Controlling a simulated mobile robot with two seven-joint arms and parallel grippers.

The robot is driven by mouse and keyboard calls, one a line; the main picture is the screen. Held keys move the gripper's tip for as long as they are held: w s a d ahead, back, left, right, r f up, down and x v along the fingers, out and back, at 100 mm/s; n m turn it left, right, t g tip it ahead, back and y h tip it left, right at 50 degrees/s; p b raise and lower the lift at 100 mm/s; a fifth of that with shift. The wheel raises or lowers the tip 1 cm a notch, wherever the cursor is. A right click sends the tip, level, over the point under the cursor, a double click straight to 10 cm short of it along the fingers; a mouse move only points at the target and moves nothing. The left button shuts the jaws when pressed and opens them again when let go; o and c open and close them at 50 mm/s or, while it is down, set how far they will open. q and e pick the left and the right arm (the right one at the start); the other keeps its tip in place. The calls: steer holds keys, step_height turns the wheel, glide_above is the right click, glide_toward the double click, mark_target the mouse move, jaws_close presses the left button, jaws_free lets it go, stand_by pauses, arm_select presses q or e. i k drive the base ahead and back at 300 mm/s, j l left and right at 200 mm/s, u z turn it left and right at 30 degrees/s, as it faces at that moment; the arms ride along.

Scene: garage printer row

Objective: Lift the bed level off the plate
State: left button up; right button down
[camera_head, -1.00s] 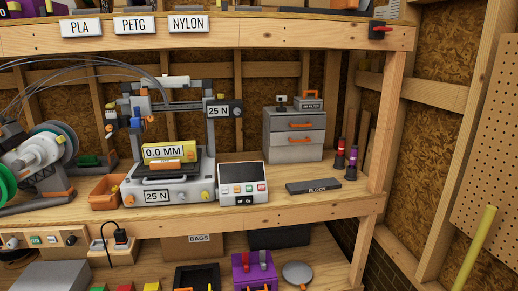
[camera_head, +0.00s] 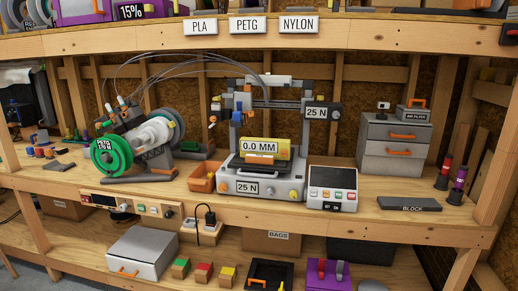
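The bed level, a yellow block with a "0.0 MM" readout (camera_head: 261,147), sits on the dark plate (camera_head: 237,162) of the printer (camera_head: 233,184) in the middle of the bench. An orange part shows low on its front. A dark bar crosses in front of it and hides some of the plate's front. The printer's gantry stands behind and above the level. Neither of my grippers is in view.
An orange bin (camera_head: 202,185) stands left of the printer, and a control box (camera_head: 333,187) right of it. A green-spool holder (camera_head: 112,157) is further left. A dark block (camera_head: 409,204) lies at right. Shelf beams run above and below.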

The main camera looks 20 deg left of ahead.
mark_target(254, 146)
steer(key=u, duration=1)
steer(key=i+l+u, duration=0.1)
steer(key=u, duration=0.4)
steer(key=i+l+u, duration=0.15)
steer(key=u, duration=0.35)
steer(key=i+l+u, duration=0.2)
steer(key=u, duration=0.3)
